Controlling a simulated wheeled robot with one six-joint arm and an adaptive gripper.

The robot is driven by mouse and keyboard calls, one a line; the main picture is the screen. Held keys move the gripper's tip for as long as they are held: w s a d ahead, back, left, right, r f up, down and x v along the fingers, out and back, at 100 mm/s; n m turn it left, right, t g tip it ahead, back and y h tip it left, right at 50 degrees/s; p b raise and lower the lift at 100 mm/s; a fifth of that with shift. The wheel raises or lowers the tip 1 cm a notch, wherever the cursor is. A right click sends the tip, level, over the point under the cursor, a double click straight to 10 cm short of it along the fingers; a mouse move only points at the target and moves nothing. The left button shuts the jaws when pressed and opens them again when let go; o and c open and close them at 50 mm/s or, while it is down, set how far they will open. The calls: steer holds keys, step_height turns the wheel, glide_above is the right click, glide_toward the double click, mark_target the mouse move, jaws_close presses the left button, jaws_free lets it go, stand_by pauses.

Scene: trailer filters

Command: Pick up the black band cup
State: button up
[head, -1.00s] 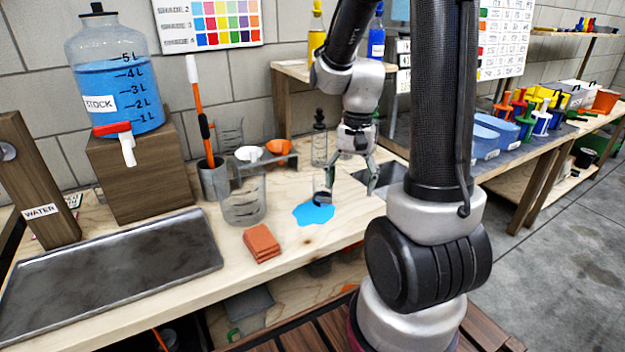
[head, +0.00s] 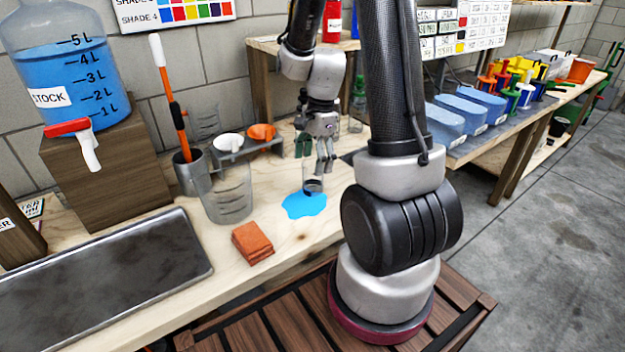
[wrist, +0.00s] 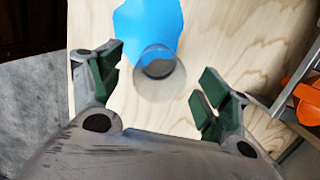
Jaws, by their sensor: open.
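A small clear cup with a dark band (head: 313,184) stands on the wooden bench at the edge of a blue puddle (head: 303,206). My gripper (head: 317,165) is open just above the cup, pointing down. In the wrist view the cup (wrist: 160,84) appears between the two green-padded fingers, touching neither, with the blue puddle (wrist: 147,25) beside it. The gap from fingertips to cup is hard to judge.
A large clear beaker (head: 228,192) stands left of the cup, near a rack with white and orange funnels (head: 261,133). An orange cloth stack (head: 252,243) lies in front. A metal tray (head: 100,275) is at left.

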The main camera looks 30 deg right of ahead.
mark_target(311, 176)
steer(key=f, duration=0.5)
steer(key=shift+a+f, duration=0.2)
steer(key=shift+a, duration=0.05)
steer(key=c, duration=1)
